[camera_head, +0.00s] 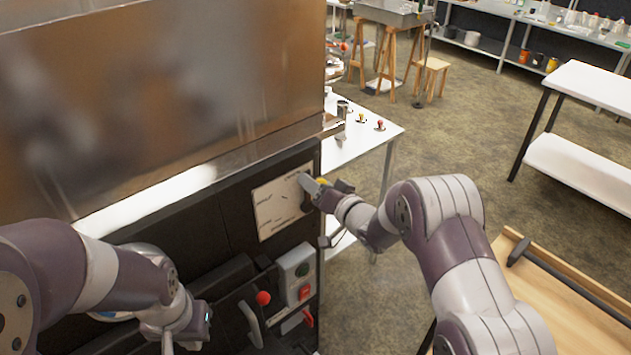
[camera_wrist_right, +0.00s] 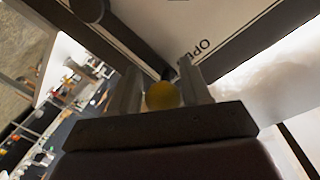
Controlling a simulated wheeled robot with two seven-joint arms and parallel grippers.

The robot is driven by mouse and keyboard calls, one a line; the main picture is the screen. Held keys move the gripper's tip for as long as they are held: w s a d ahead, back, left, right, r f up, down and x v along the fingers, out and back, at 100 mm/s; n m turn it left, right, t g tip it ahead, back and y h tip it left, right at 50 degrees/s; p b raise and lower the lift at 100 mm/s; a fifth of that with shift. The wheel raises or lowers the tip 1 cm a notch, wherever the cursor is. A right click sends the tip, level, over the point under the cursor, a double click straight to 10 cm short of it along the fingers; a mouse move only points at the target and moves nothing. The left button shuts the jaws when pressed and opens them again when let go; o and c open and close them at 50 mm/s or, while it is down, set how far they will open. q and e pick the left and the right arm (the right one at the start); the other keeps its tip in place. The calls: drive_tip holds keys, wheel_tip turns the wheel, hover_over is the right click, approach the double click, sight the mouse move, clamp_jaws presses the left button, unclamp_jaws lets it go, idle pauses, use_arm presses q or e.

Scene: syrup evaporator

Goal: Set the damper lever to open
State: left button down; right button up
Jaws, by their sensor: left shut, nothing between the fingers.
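The lever's shaft is mostly hidden. My left gripper (camera_head: 185,341) is shut and empty, low in front of the evaporator.
The large metal pan (camera_head: 170,90) stands above. A white table (camera_head: 375,135) is behind, and a wooden bench (camera_head: 560,310) is at lower right.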

drive_tip(key=shift+o, duration=0.4)
drive_tip(key=shift+w, duration=0.1)
drive_tip(key=shift+r, duration=0.1)
drive_tip(key=f+b+v, duration=0.1)
drive_tip(key=b+v, duration=0.1)
drive_tip(key=v, duration=1)
drive_tip(key=shift+s+d+r, duration=0.25)
drive_tip(key=shift+s+r, duration=0.1)
drive_tip(key=shift+r, duration=0.05)
